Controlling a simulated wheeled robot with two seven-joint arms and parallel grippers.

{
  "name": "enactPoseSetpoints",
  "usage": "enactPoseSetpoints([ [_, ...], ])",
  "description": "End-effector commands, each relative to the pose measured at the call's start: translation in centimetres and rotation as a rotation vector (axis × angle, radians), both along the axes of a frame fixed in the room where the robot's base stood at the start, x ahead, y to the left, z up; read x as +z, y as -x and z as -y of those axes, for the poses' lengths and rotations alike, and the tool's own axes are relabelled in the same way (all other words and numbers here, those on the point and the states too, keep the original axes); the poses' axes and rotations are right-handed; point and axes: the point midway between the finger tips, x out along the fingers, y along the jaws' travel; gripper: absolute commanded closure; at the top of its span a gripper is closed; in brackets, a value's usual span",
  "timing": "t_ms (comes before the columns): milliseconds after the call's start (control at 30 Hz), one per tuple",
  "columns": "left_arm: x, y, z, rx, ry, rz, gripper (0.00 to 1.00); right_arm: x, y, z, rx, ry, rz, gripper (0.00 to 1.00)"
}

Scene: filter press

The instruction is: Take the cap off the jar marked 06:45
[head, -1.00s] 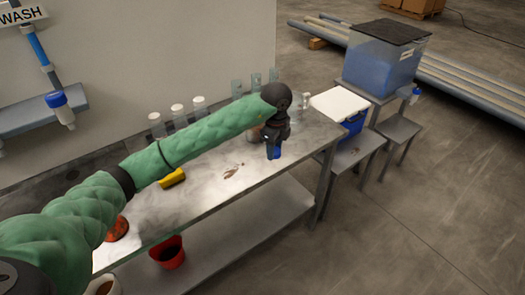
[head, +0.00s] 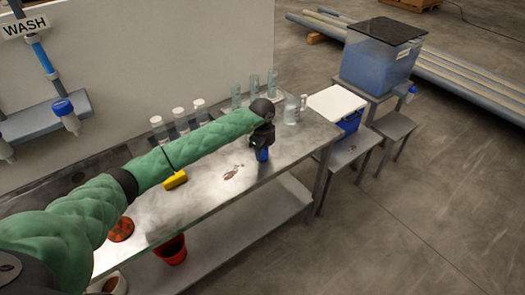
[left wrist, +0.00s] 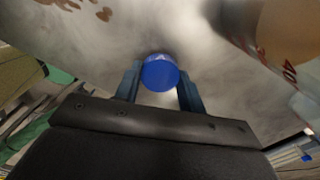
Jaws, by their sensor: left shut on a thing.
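The cap shows as a bright blue disc between the two fingertips in the left wrist view. Whether a jar is under the cap is hidden. Jars with white caps (head: 180,115) stand in a row at the back of the bench. No 06:45 marking is legible on any jar. My right gripper is not in view.
A yellow object (head: 175,180) lies on the bench (head: 215,195). A red bucket (head: 172,250) stands below. A white-lidded blue cooler (head: 338,104) is to the right.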

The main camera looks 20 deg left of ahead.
Motion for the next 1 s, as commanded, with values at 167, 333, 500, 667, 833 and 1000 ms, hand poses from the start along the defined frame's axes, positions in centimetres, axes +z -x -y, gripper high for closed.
enactPoseSetpoints([
  [167, -0.8, 0.0, 0.1, 0.000, 0.000, 0.001, 0.88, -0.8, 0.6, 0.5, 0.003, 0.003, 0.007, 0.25],
  [333, -1.0, 0.0, 0.0, 0.000, 0.000, 0.001, 0.88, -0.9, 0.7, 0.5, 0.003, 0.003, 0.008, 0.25],
  [500, -1.1, 0.0, 0.0, 0.000, 0.000, 0.001, 0.88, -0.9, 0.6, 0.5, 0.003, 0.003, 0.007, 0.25],
  [667, -1.2, 0.0, 0.0, 0.000, 0.000, 0.001, 0.47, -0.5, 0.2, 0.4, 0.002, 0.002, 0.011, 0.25],
  [833, -1.2, 0.0, 0.0, 0.000, 0.000, 0.001, 0.39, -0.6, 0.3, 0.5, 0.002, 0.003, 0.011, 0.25],
  [1000, -1.1, 0.0, 0.0, 0.000, 0.000, 0.001, 0.39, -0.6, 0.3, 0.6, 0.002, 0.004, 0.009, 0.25],
])
